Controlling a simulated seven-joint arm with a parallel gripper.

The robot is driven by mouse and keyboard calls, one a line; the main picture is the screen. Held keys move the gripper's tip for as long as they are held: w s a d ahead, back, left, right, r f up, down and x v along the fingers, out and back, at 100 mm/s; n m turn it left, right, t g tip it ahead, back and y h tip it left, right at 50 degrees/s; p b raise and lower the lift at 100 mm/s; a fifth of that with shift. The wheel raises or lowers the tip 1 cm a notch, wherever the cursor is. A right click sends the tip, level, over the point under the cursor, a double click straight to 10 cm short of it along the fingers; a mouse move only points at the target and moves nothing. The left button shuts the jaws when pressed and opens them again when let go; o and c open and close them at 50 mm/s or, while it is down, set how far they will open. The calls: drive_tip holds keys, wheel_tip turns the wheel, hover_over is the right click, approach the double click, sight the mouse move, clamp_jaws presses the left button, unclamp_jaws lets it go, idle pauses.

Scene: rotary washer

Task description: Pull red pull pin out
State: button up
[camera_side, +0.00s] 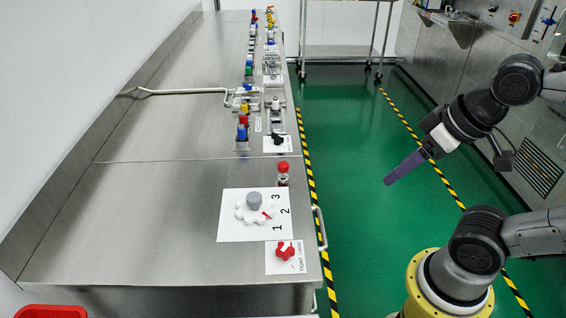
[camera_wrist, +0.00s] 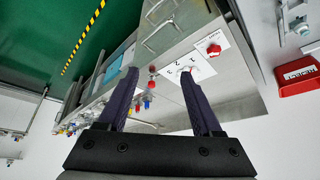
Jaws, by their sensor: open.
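The red pull pin appears to be the red-topped knob on a metal stem (camera_side: 283,167), upright near the bench's right edge in the side view. It also shows as a small red top in the wrist view (camera_wrist: 152,69), between my fingers in the picture but well beyond them. My gripper (camera_side: 388,182) has purple fingers and hangs in the air over the green floor, right of the bench and apart from the pin. In the wrist view my gripper (camera_wrist: 158,71) is open, with nothing between its fingers.
A red tight/loose knob (camera_side: 285,251) is nearer the camera. Several coloured valves (camera_side: 243,125) stand farther back. A handle (camera_side: 320,228) sticks out at the bench's right edge.

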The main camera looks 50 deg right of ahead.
drive_tip(key=w+r+m, duration=0.6)
drive_tip(key=r+m, duration=0.1)
drive_tip(key=m, duration=0.1)
drive_tip(key=m+g, duration=0.6)
drive_tip(key=m, duration=0.3)
hover_over(283, 164)
wheel_tip(283, 164, down, 10)
wheel_tip(283, 164, down, 14)
drive_tip(key=shift+f, duration=0.1)
clamp_jaws()
